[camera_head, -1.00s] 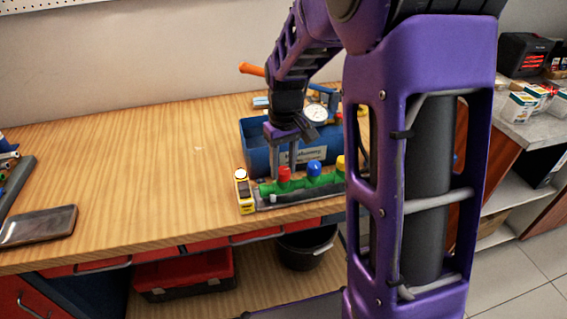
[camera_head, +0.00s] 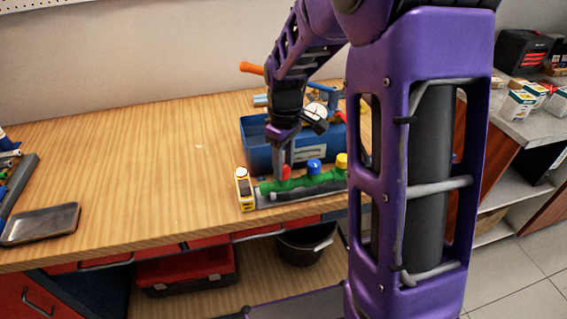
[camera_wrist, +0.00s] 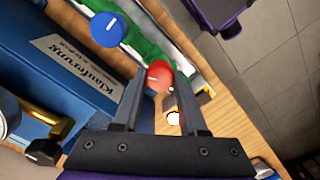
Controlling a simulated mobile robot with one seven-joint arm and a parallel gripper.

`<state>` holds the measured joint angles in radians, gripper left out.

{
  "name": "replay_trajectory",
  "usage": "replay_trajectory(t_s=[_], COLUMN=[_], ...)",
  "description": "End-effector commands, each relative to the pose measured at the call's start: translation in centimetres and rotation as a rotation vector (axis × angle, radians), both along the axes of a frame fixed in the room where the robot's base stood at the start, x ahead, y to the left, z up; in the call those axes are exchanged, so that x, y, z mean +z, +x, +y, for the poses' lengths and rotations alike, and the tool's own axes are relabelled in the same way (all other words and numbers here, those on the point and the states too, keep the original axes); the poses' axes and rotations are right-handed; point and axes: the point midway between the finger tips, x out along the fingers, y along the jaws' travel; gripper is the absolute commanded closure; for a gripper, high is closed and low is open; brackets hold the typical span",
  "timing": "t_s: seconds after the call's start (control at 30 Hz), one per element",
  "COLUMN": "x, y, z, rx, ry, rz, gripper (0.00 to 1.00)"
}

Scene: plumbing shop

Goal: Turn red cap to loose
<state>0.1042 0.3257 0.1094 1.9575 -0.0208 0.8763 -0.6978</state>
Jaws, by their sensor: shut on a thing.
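The red cap (camera_head: 286,172) sits on the left end of a green manifold (camera_head: 318,181) at the front of the bench. In the wrist view the red cap (camera_wrist: 159,76) lies between my two fingertips, with a pale mark on its top. My gripper (camera_head: 282,165) points down and is shut on the red cap; it also shows in the wrist view (camera_wrist: 158,84). A blue cap (camera_head: 314,166) and a yellow cap (camera_head: 342,161) stand to the right on the same manifold. The blue cap (camera_wrist: 107,29) has a white line mark.
A dark tray-like object (camera_head: 40,224) lies at the left. The middle left of the bench is clear.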

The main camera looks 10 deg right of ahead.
Motion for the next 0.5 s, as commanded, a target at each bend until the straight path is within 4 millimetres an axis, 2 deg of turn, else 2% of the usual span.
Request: replay_trajectory(t_s=[0.23, 0.27, 0.4, 0.5], x=[-0.01, -0.01, -0.01, -0.01], y=[0.01, 0.01, 0.0, -0.01], z=[-0.01, -0.01, -0.01, -0.01], rx=[-0.001, -0.001, -0.001, -0.002], ry=[0.0, 0.0, 0.0, 0.0], rz=[0.0, 0.0, 0.0, 0.0], gripper=[1.0, 0.56, 0.31, 0.28])
